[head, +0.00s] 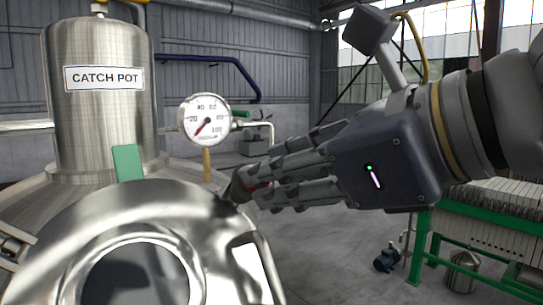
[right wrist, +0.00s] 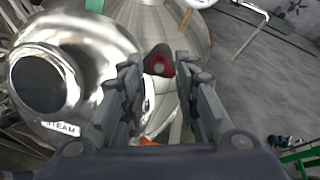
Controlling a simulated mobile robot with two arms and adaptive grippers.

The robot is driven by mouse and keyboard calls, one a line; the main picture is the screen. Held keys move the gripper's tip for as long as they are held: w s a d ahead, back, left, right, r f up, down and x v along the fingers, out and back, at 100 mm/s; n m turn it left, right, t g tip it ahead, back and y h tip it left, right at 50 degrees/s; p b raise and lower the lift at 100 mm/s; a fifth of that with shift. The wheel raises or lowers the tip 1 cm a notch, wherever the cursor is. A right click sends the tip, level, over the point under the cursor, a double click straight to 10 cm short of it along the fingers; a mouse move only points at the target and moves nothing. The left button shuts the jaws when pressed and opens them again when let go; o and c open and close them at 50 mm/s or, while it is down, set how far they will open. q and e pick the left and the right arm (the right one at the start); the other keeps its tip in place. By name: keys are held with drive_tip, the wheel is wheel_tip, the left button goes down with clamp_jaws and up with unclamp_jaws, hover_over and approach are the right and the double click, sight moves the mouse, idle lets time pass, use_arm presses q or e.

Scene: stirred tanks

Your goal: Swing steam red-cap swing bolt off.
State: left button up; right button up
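A red-cap swing bolt (right wrist: 160,66) shows in the right wrist view, its red top in a dark surround, at the edge of the shiny metal lid. A bit of red (head: 262,187) also shows in the head view, mostly hidden by my fingers. My right gripper (head: 245,187) reaches in from the right with its fingertips at the bolt. In the right wrist view its two fingers (right wrist: 160,76) stand apart on either side of the red cap, with a gap visible. A STEAM label (right wrist: 60,128) sits by the round metal lid (right wrist: 90,65). My left gripper is not in view.
A steel vessel labelled CATCH POT (head: 104,110) stands at the left behind the lid. A round gauge (head: 206,118) and pipe are close above my right fingers. A green plate (head: 127,162) stands behind the lid. A green frame (head: 470,235) is at the right.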

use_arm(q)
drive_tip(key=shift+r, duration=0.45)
use_arm(e)
drive_tip(key=shift+x, duration=0.9)
drive_tip(key=shift+c, duration=0.3)
clamp_jaws()
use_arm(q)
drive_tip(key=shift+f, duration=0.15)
